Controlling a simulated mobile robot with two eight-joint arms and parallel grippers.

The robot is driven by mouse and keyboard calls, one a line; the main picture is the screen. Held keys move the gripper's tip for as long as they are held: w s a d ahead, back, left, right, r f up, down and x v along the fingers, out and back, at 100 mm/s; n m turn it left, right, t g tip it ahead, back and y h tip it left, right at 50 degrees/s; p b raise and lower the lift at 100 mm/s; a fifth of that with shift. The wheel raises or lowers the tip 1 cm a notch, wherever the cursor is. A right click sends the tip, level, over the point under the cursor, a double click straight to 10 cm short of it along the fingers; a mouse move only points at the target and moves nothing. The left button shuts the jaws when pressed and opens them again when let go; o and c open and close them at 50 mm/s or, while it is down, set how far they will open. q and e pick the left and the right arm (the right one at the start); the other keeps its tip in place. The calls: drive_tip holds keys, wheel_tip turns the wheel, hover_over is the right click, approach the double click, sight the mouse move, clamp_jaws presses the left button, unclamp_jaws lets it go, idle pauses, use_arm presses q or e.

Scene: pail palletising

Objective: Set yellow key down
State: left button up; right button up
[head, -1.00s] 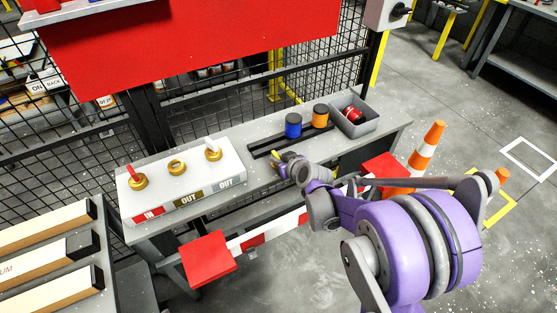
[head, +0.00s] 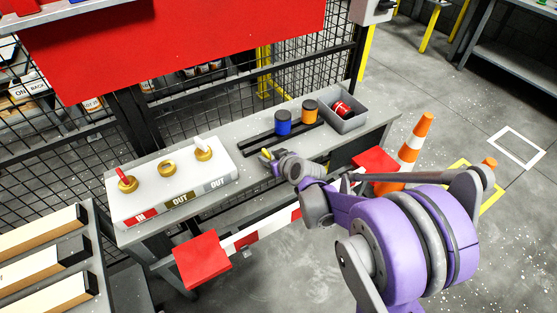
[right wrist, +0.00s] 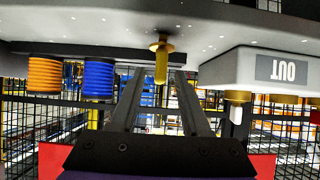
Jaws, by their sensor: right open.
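The yellow key (head: 265,153) is on the grey bench, right of the white key box (head: 170,180). In the upside-down right wrist view the yellow key (right wrist: 161,62) stands upright, its wide end at the bench surface. My right gripper (head: 272,158) is at the key. In the wrist view the fingers of my right gripper (right wrist: 158,78) are apart, one on each side of the key, with gaps visible. The key box has three brass sockets: a red key (head: 123,174) in the left, a white key (head: 201,144) in the right, the middle one empty. My left gripper is out of view.
A blue spool (head: 283,124) and an orange spool (head: 309,111) stand on a dark rail behind my gripper. A grey bin (head: 345,121) holds a red item. Wire mesh backs the bench. A red-and-white barrier (head: 245,240) runs along the front; an orange cone (head: 414,140) stands right.

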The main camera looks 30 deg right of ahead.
drive_tip(key=p+v, duration=0.2)
drive_tip(key=v, duration=0.9)
drive_tip(key=s+a+f+g, duration=0.2)
drive_tip(key=s+a, duration=0.4)
drive_tip(key=s, duration=0.3)
drive_tip(key=s+a+f+g, duration=0.1)
drive_tip(key=s+a+g, duration=0.3)
drive_tip(key=s, duration=0.5)
drive_tip(key=shift+a+f, duration=0.4)
drive_tip(key=shift+a, duration=0.5)
